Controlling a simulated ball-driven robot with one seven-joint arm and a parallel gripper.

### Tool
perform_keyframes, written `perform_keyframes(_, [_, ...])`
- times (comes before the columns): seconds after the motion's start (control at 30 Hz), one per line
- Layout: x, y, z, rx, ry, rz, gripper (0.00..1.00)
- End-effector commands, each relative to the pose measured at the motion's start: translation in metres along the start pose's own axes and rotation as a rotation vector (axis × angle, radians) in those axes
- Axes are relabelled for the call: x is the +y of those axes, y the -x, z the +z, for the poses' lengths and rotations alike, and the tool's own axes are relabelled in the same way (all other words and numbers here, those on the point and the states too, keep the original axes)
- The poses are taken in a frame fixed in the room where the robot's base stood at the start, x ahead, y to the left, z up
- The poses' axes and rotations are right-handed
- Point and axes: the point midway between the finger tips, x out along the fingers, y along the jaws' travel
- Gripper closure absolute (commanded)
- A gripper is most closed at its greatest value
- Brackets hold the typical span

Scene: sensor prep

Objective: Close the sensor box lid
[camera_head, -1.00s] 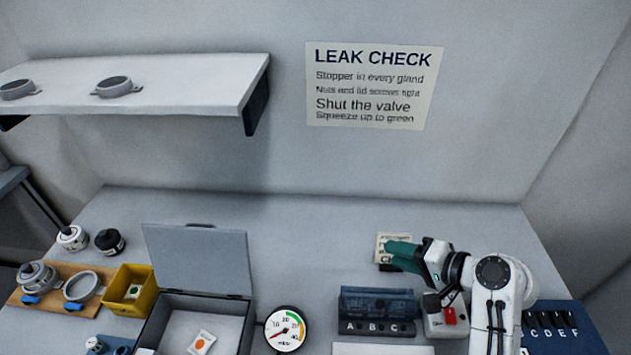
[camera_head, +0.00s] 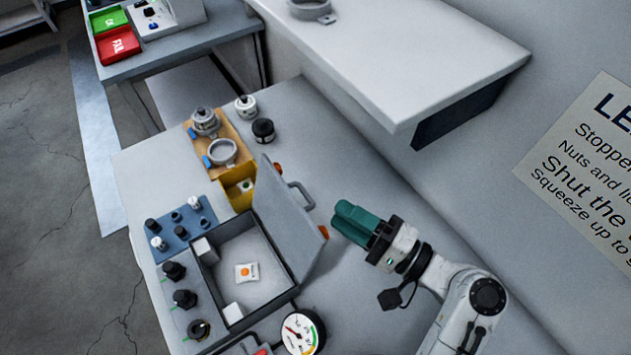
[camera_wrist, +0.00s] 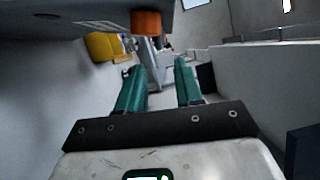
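The grey sensor box (camera_head: 284,292) stands on the bench, and its lid (camera_head: 284,220) is raised open, leaning up at the back edge. The lid has a handle (camera_head: 302,195) and orange knobs (camera_head: 323,232) on its outer side. My gripper (camera_head: 342,218) is behind the lid, to its right in the head view, apparently apart from it. In the wrist view the green fingers (camera_wrist: 161,72) are spread with nothing clearly held. The lid's dark edge and an orange knob (camera_wrist: 147,22) are near above the fingers. A sachet with an orange dot (camera_head: 246,272) lies inside the box.
A yellow bin (camera_head: 237,190), a wooden board (camera_head: 228,132) with fittings and a blue tray (camera_head: 182,228) stand around the box. A pressure gauge (camera_head: 301,334) is at the front. A shelf (camera_head: 430,60) overhangs the bench beyond my arm.

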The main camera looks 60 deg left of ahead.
Motion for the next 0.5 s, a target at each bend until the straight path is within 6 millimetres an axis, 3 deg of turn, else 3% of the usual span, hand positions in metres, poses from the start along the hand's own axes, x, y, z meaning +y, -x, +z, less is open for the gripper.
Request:
perform_keyframes(0.3, [-0.003,-0.058,0.001,-0.003,0.001,0.001,0.65])
perform_keyframes(0.5, [-0.001,-0.083,0.0,-0.001,0.001,0.002,0.65])
